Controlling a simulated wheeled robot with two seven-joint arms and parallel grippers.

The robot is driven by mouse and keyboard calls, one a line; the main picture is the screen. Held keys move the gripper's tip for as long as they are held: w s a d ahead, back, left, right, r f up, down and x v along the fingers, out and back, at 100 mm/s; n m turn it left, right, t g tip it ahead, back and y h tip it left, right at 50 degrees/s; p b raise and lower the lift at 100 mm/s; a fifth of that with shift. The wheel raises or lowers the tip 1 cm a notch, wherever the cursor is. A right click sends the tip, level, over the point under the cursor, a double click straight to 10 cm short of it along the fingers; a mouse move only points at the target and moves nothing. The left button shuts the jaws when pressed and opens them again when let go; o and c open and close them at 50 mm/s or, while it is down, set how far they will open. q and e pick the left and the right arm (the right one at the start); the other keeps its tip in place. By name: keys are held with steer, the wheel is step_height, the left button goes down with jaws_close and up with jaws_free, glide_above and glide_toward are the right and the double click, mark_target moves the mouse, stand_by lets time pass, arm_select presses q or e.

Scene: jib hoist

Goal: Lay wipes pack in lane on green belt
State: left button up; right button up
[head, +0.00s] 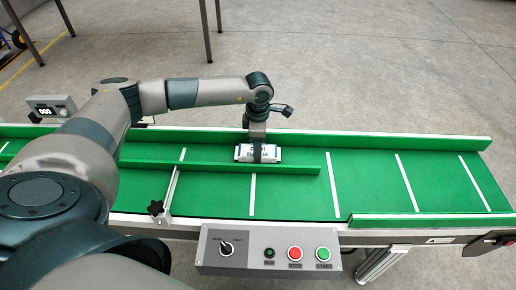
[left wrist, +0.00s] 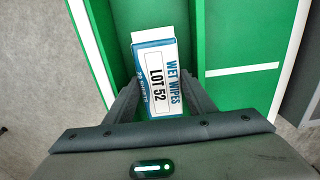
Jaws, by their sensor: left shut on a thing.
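The wipes pack (head: 243,153) is white and blue and sits at the green belt (head: 365,185), between the back side rail and the green lane divider (head: 225,167). In the left wrist view the wipes pack (left wrist: 157,80) shows its label, "WET WIPES LOT 52". My left gripper (head: 258,155) comes down from above and is shut on the pack, with a finger on each side in the left wrist view (left wrist: 155,100). I cannot tell whether the pack's underside touches the belt. My right gripper is not in view.
A control box (head: 268,249) with a knob and buttons hangs at the belt's front. A green front rail (head: 430,220) runs at the right. White lines cross the belt, which is clear to the right.

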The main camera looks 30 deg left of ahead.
arm_select(q)
steer(key=shift+f, duration=0.3)
steer(key=o, duration=1.2)
steer(key=shift+r, duration=0.1)
steer(key=shift+c, duration=0.2)
step_height(320, 180, up, 17)
steer(key=shift+r+p, duration=0.15)
steer(key=shift+p, duration=0.15)
steer(key=shift+s, duration=0.1)
